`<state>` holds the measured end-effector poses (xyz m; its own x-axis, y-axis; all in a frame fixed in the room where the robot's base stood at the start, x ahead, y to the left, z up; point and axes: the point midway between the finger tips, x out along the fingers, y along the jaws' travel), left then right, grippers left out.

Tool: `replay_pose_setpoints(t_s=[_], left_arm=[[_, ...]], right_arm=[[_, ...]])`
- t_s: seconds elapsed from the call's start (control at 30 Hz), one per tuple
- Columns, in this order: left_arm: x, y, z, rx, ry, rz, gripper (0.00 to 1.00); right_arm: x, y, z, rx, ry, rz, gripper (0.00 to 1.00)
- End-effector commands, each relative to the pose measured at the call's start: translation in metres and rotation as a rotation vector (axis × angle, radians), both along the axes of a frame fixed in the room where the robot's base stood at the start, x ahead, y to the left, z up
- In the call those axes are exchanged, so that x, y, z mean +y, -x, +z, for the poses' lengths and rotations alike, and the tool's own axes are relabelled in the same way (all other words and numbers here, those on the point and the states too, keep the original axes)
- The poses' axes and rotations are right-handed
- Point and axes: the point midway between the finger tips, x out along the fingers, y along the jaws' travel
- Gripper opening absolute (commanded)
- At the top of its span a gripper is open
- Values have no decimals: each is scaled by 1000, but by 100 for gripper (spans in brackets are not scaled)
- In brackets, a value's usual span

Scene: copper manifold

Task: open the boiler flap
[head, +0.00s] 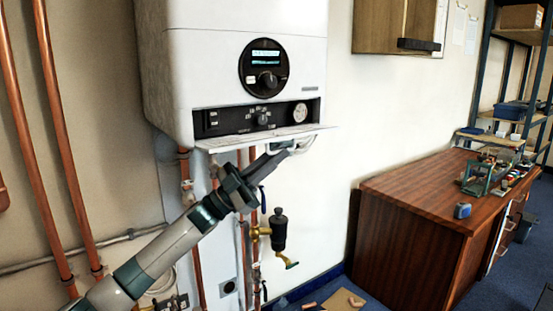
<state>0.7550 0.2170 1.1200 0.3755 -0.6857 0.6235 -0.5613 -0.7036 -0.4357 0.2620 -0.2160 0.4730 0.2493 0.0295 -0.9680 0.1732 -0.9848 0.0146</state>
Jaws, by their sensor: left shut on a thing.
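The white boiler (232,62) hangs on the wall at the top centre of the head view. Its flap (225,143) is a thin white panel along the bottom front edge. It is folded down and sticks out roughly level, so the dark control strip (228,121) above it is exposed, with a knob and a round gauge. My left gripper (279,153) reaches up from the lower left and is shut on the flap at its underside, right of the middle. The fingertips are small and partly hidden there. My right gripper is not in view.
Copper pipes (63,150) run up the wall at left. Below the boiler hang more pipes and a dark valve with brass fittings (279,232), close to my left arm. A wooden desk (420,197) stands at right. A wall cabinet (382,25) hangs above it.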

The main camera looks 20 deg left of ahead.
Motion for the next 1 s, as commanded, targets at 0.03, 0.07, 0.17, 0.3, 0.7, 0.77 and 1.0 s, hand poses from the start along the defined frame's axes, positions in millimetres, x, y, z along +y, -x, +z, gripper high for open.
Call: replay_pose_setpoints(t_s=[0.03,0.07,0.17,0.3,0.7,0.77,1.0], left_arm=[[2,-2,-3,-17,-23,3,0],[3,-2,-4,-26,-34,3,0],[4,-3,-6,-51,-68,2,0],[4,-3,-8,-73,-94,1,0],[4,-4,-8,-81,-103,1,0],[4,-4,-8,-81,-103,1,10],[4,-3,-8,-81,-102,1,16]], right_arm=[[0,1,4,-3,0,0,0],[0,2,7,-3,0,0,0],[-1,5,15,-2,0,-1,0],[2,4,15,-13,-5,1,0],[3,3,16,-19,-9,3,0],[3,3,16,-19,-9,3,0],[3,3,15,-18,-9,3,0]])
